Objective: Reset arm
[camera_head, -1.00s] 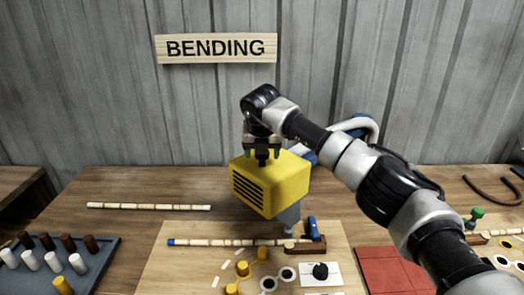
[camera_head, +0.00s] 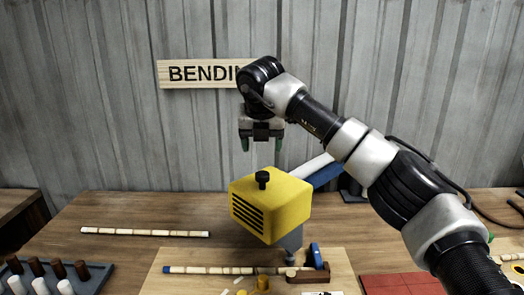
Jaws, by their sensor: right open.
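My right gripper (camera_head: 261,143) is open and empty. It hangs with its fingers pointing down, above the yellow box-shaped tool (camera_head: 270,208). A clear gap separates the fingertips from the black knob (camera_head: 262,179) on the tool's top. The tool has dark vent slots on its front left side and a grey nozzle below, over the right part of the work board. My left gripper is not in view.
A segmented rattan pole (camera_head: 240,270) lies on the light board (camera_head: 190,285) by a blue-and-brown stop (camera_head: 315,258). Another pole (camera_head: 145,233) lies on the table at left. A peg tray (camera_head: 95,275) is lower left, a red mat (camera_head: 400,284) lower right.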

